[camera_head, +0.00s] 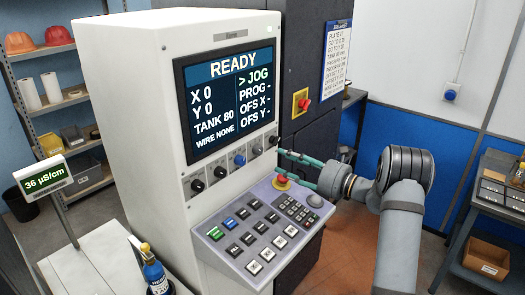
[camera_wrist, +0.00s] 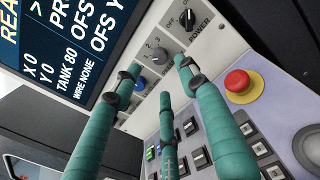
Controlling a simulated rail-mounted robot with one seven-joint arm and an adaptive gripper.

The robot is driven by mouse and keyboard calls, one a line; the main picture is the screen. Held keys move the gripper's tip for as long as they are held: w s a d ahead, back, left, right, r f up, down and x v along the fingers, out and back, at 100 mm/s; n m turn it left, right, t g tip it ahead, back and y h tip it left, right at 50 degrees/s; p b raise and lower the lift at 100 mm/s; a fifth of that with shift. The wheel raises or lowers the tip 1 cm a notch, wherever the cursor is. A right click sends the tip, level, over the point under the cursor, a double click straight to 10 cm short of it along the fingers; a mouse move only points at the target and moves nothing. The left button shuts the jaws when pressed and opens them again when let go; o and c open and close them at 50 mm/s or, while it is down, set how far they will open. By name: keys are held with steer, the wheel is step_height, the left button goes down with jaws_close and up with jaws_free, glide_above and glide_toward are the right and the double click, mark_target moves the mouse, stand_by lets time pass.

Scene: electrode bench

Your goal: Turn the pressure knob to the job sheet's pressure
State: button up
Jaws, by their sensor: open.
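A row of small round knobs runs under the screen on the white console; a black knob (camera_head: 197,185) is at its left end and a blue knob (camera_head: 239,159) in the middle. In the wrist view are the blue knob (camera_wrist: 140,83), a grey knob marked 1, 2, 3 (camera_wrist: 160,54) and the POWER knob (camera_wrist: 187,18). I cannot tell which is the pressure knob. My gripper (camera_head: 283,162), with teal fingers, is open and empty near the row's right end. Its fingertips (camera_wrist: 160,76) spread around the 1-2-3 knob in the picture; contact is unclear. The job sheet (camera_head: 337,58) hangs behind, its values too small to read.
The screen (camera_head: 232,95) reads READY, TANK 80, WIRE NONE. A red emergency button (camera_head: 282,181) and a sloped keypad (camera_head: 250,232) lie below the knobs. A meter (camera_head: 43,177) reads 36 µS/cm. A blue bottle (camera_head: 154,272) stands at the front left.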

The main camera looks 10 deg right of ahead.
mark_target(261, 152)
steer(key=p+x, duration=0.3)
steer(key=x, duration=0.5)
steer(key=shift+w+a+p, duration=0.25)
steer(key=shift+a+p, duration=0.05)
steer(key=shift+p, duration=0.05)
steer(key=shift+f, duration=0.1)
steer(key=shift+c, duration=0.4)
jaws_close()
